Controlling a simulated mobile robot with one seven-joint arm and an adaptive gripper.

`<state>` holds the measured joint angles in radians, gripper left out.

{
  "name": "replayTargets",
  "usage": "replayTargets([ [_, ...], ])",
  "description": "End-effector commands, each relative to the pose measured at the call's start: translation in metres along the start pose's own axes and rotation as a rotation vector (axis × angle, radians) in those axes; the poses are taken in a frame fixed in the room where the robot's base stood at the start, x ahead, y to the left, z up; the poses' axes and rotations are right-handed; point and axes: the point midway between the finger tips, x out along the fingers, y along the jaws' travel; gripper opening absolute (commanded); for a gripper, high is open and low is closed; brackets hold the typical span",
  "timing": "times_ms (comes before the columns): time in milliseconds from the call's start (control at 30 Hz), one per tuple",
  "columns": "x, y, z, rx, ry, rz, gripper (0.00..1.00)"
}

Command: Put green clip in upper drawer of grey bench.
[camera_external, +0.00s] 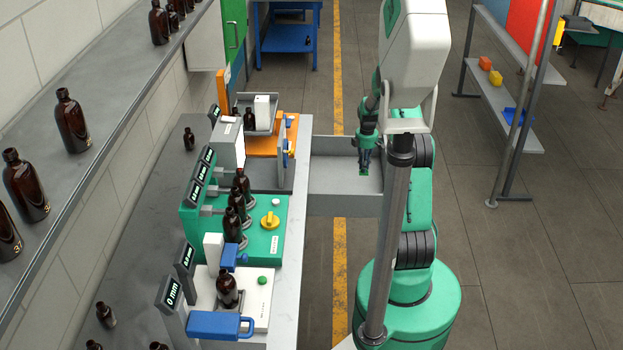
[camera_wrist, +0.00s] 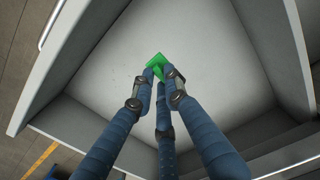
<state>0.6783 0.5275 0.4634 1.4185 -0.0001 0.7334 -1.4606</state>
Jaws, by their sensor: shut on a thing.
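The green clip (camera_wrist: 158,66) is between my fingertips in the wrist view, over the pale floor of an open drawer. My gripper (camera_wrist: 161,76) is shut on it. In the external view my gripper (camera_external: 364,168) points down over the pulled-out upper drawer (camera_external: 340,199) of the grey bench (camera_external: 287,318). The clip (camera_external: 364,174) is a small green spot at the fingertips there. The drawer's floor (camera_wrist: 215,40) looks empty around the clip. I cannot tell whether the clip touches the floor.
Drawer walls (camera_wrist: 290,50) stand around my fingers. Amber bottles (camera_external: 237,225) stand in a green machine (camera_external: 265,238) on the bench, left of the drawer. More bottles stand on a wall shelf (camera_external: 110,75). A rack (camera_external: 510,120) is at the right.

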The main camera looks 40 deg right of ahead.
Motion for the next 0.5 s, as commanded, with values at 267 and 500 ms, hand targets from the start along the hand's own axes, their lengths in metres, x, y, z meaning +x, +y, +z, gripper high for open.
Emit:
replayTargets([
  [267,0.0012,-0.0009,0.0021,-0.004,0.000,0.001,0.00],
  [500,0.0083,-0.0011,0.0019,-0.003,0.000,0.000,0.00],
])
